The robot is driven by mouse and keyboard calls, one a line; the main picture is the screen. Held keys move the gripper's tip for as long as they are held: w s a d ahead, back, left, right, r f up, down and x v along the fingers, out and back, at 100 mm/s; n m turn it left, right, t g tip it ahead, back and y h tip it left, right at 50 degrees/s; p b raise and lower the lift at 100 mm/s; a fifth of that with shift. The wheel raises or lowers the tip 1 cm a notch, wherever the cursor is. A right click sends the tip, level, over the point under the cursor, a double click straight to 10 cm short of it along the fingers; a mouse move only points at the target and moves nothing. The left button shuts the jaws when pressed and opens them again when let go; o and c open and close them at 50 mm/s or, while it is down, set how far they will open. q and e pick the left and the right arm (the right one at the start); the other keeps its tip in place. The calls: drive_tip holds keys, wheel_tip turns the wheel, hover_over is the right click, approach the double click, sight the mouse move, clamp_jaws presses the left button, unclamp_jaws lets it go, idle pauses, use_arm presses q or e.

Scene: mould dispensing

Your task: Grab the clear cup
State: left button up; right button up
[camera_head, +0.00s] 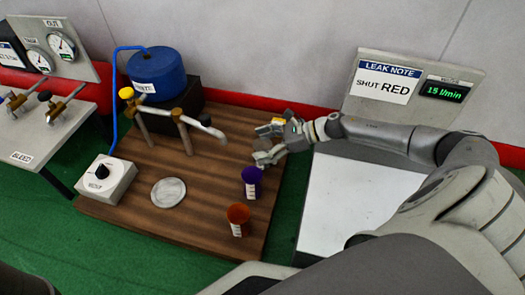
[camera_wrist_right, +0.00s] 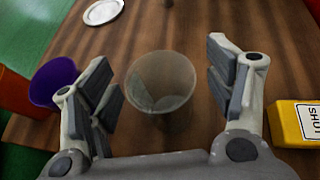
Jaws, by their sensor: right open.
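The clear cup (camera_wrist_right: 162,82) stands upright on the brown wooden board in the right wrist view, its round rim facing the camera. My right gripper (camera_head: 262,144) is open at the right part of the board. In the right wrist view its fingers (camera_wrist_right: 160,88) are spread to the left and right of the cup, with a visible gap on both sides. In the head view I cannot make out the clear cup near the fingers. My left gripper is not in view.
A purple cup (camera_head: 251,182) and an orange cup (camera_head: 238,214) stand near the board's front right. A yellow block marked SHUT (camera_wrist_right: 297,123) sits right of the gripper. A round pale disc (camera_head: 168,192), a dial box (camera_head: 105,180) and a spout (camera_head: 212,131) stand left.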

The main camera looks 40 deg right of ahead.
drive_tip(key=c, duration=1)
